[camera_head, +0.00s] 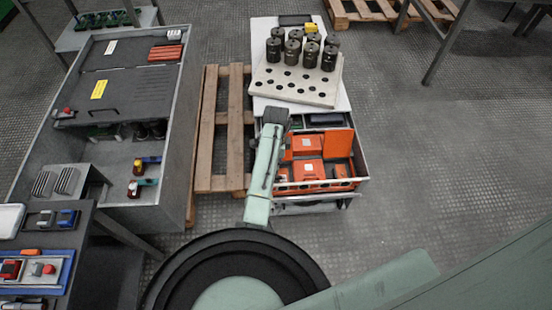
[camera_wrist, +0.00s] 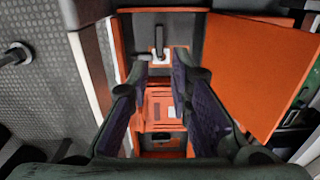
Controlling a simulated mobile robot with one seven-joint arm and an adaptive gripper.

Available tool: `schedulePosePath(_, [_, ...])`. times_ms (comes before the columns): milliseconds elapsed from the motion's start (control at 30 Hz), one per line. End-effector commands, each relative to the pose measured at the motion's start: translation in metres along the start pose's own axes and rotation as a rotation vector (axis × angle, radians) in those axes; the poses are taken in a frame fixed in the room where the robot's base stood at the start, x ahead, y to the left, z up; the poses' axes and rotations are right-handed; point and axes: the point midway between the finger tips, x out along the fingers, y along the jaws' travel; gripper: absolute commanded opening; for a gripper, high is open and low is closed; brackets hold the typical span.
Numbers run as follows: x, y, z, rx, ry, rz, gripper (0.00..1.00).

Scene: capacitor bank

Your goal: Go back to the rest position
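My gripper (camera_wrist: 160,78) is open in the wrist view, its two purple-padded fingers spread apart with nothing held between them. It points down over an open drawer (camera_head: 362,176) holding orange parts. In the head view my arm reaches from the base to the drawer's left side; the fingers themselves cannot be made out there. Orange pieces (camera_wrist: 160,112) show in the gap between the fingers, below them. An orange box (camera_head: 305,170) lies in the drawer, with a raised orange panel (camera_head: 337,143) at its right, which also shows in the wrist view (camera_wrist: 262,72).
Behind the drawer, a white board (camera_head: 318,92) carries several dark cylinders (camera_head: 293,52). A wooden pallet (camera_head: 222,130) and a grey cabinet (camera_head: 170,120) stand to the left. A dark table (camera_head: 72,222) with small devices is at lower left. The floor at right is clear.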

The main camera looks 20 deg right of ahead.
Motion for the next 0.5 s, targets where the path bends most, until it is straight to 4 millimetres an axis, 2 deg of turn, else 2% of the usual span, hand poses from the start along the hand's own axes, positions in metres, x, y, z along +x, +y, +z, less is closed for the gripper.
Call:
schedulePosePath(200, [-0.015, 0.0, 0.0, 0.0, 0.0, 0.001, 0.19])
schedulePosePath(500, [-0.016, 0.0, 0.0, -0.001, 0.0, 0.001, 0.19])
